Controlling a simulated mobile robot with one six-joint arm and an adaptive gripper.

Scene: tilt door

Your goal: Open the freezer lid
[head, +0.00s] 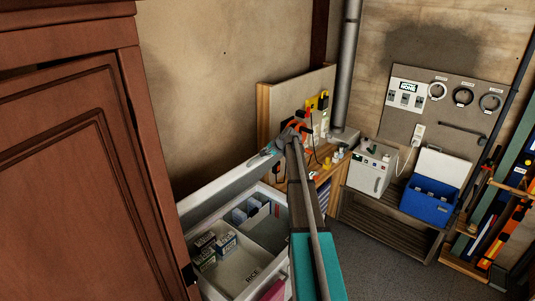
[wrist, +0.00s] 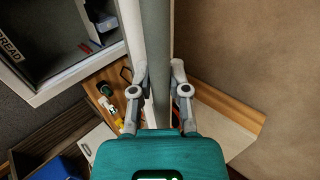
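The white freezer (head: 285,268) stands low at the left in the head view, behind the wooden cabinet door. Its lid (head: 222,186) is raised and tilted up along the back, so the inside shows, with several small boxes and a "RICE" label. My gripper (head: 274,146) is at the far right end of the raised lid. In the wrist view the lid (wrist: 158,40) runs as a grey-green strip between the two fingers of my gripper (wrist: 159,72). The fingers appear closed against its two faces. The freezer's rim and "BREAD" compartment (wrist: 60,45) show at the left there.
The brown cabinet door (head: 75,185) fills the left. A wooden workbench (head: 335,168) with tools stands beyond the freezer. A blue cooler (head: 428,208) and a small white box unit (head: 370,172) sit on a slatted bench. Grey floor (head: 370,265) is clear at the front right.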

